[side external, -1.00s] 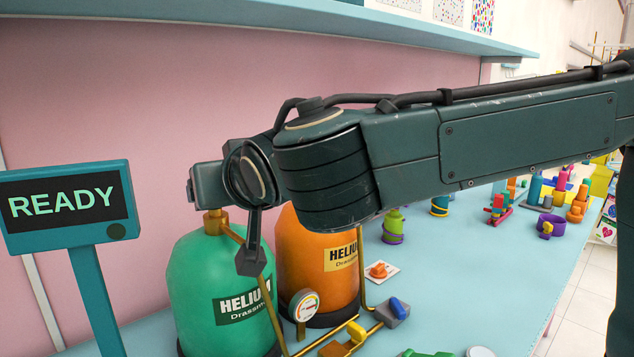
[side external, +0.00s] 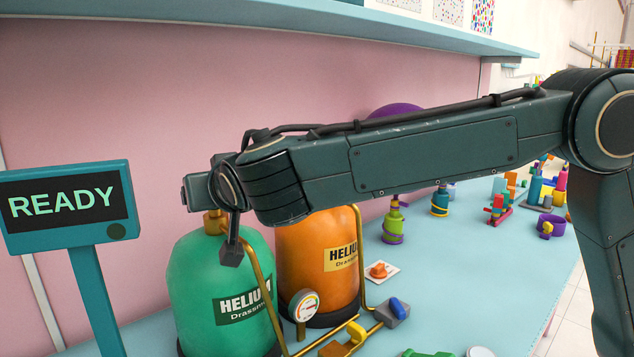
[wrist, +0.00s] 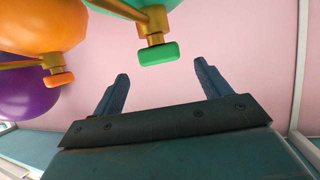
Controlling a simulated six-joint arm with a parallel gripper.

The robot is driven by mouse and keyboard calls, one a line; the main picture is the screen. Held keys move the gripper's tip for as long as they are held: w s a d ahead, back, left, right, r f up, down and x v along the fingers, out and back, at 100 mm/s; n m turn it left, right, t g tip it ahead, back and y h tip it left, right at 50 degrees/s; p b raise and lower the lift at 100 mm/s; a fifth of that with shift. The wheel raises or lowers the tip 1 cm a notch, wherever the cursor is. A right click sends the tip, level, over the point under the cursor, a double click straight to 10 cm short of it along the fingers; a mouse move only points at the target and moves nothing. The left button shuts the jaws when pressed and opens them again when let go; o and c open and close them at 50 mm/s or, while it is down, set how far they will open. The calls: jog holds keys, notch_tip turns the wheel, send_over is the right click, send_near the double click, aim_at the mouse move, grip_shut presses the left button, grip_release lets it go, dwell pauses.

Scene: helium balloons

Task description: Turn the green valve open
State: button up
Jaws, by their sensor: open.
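The green helium tank (side external: 205,285) stands at the left of the table, with its brass neck partly behind my wrist. In the wrist view the green valve handle (wrist: 159,53) sits on the end of a brass fitting, near the top middle. My gripper (wrist: 162,82) is open and empty. Its two fingers point toward the handle, one to each side in the picture, with the handle a little beyond the tips and apart from them.
The orange helium tank (side external: 318,255) stands right beside the green one, and its orange handle (wrist: 59,79) shows in the wrist view. A pressure gauge (side external: 303,305) and brass pipes stand in front. The READY screen (side external: 65,208) is at the left. A pink wall is behind.

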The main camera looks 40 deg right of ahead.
jog(key=shift+x, duration=2.85)
jog(key=c, duration=1)
